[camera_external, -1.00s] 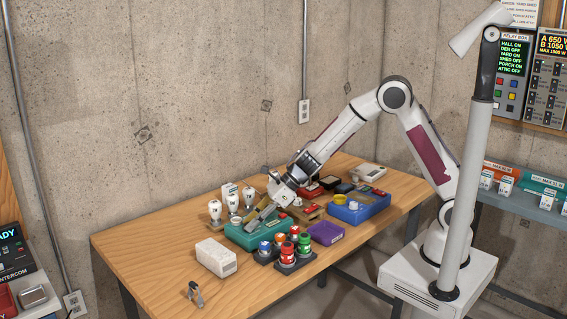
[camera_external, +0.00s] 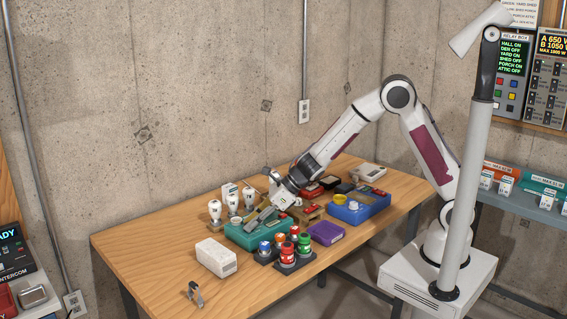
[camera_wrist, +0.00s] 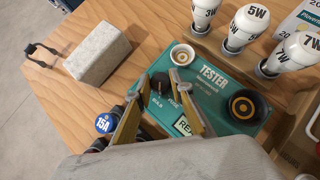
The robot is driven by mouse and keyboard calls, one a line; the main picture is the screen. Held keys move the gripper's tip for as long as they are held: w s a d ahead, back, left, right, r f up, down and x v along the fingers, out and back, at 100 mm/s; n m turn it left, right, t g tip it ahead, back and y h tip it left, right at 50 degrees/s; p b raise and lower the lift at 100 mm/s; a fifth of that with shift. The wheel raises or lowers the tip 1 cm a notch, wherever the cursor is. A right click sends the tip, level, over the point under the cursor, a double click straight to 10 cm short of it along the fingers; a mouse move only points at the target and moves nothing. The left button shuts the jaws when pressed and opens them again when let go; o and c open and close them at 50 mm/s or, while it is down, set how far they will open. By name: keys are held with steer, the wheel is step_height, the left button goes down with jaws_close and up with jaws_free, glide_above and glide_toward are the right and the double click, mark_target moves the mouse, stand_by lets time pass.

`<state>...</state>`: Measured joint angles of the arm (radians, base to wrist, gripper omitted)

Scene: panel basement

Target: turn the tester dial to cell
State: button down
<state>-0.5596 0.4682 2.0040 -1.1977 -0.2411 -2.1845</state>
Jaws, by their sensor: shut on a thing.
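The teal tester (camera_wrist: 208,99) lies flat in the wrist view, with "TESTER" lettered on it; it also shows on the table in the external view (camera_external: 236,233). Its black dial (camera_wrist: 159,83) sits on the left part of the face. My gripper (camera_wrist: 159,80) points down at the tester, its two yellow-edged fingers either side of the dial and shut on it. Small labels, one reading "BULB", lie near the dial; which one the dial points to I cannot tell. A partly covered display begins with "RE". In the external view my gripper (camera_external: 262,219) hides the dial.
A white socket (camera_wrist: 182,55) and a black round socket (camera_wrist: 246,106) are on the tester. White bulbs (camera_external: 233,203) stand behind it, colored fuses (camera_external: 287,252) in front. A pale box (camera_external: 215,257) is left; a purple tray (camera_external: 327,233) is right. The table's front left is mostly clear.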

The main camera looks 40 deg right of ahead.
steer(key=c, duration=2)
jaws_free()
steer(key=shift+c, duration=0.2)
steer(key=shift+r, duration=0.1)
steer(key=v, duration=1.1)
steer(key=shift+s+d+r, duration=0.2)
steer(key=shift+d+r, duration=0.05)
steer(key=shift+d, duration=0.05)
steer(key=shift+o, duration=1.3)
steer(key=shift+r, duration=0.1)
